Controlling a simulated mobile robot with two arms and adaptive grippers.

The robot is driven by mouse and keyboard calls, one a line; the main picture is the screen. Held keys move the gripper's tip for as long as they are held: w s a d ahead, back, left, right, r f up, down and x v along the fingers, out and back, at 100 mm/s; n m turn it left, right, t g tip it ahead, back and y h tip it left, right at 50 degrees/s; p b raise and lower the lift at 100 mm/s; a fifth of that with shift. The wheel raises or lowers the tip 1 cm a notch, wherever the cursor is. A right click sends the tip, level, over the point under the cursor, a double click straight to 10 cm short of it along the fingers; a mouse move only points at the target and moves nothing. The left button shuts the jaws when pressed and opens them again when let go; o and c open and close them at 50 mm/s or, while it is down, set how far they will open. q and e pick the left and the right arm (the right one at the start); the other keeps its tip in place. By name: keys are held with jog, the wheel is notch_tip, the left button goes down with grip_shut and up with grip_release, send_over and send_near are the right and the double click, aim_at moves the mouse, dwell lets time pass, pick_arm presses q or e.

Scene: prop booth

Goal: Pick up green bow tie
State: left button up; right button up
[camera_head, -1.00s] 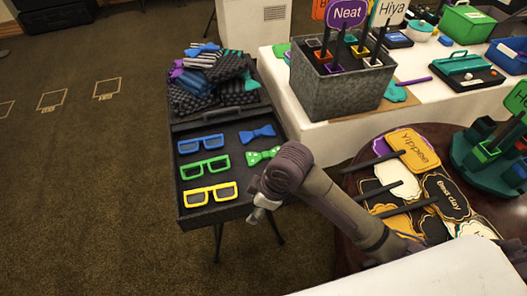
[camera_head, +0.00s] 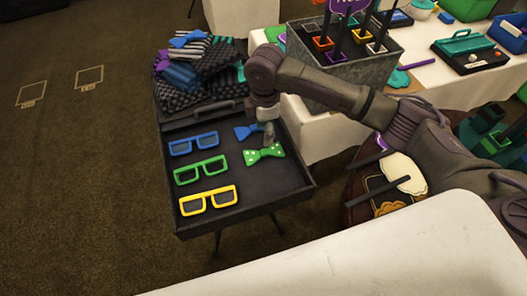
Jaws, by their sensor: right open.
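The green bow tie (camera_head: 263,154) with pale dots lies in the black tray (camera_head: 250,195), right of the green glasses. My right gripper (camera_head: 268,136) is open and points down just above and behind the green bow tie. It partly covers the blue bow tie (camera_head: 245,132), which lies just behind the green one. I cannot tell whether the fingers touch either bow tie. My left gripper is not in view.
Blue glasses (camera_head: 193,144), green glasses (camera_head: 201,170) and yellow glasses (camera_head: 208,200) lie in the tray's left side. A pile of patterned cloth items (camera_head: 197,75) sits behind it. A grey metal box (camera_head: 385,66) stands to the right. The tray's front right is clear.

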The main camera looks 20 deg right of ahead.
aim_at(264, 152)
notch_tip(264, 152, down, 3)
jog(key=shift+r, duration=0.1)
jog(key=shift+f, duration=0.55)
notch_tip(264, 152, down, 5)
jog(key=shift+s+a+r, duration=0.1)
jog(key=shift+s+a, duration=0.05)
jog(key=shift+c, duration=0.5)
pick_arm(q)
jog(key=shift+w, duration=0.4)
pick_arm(e)
jog(key=c, duration=0.9)
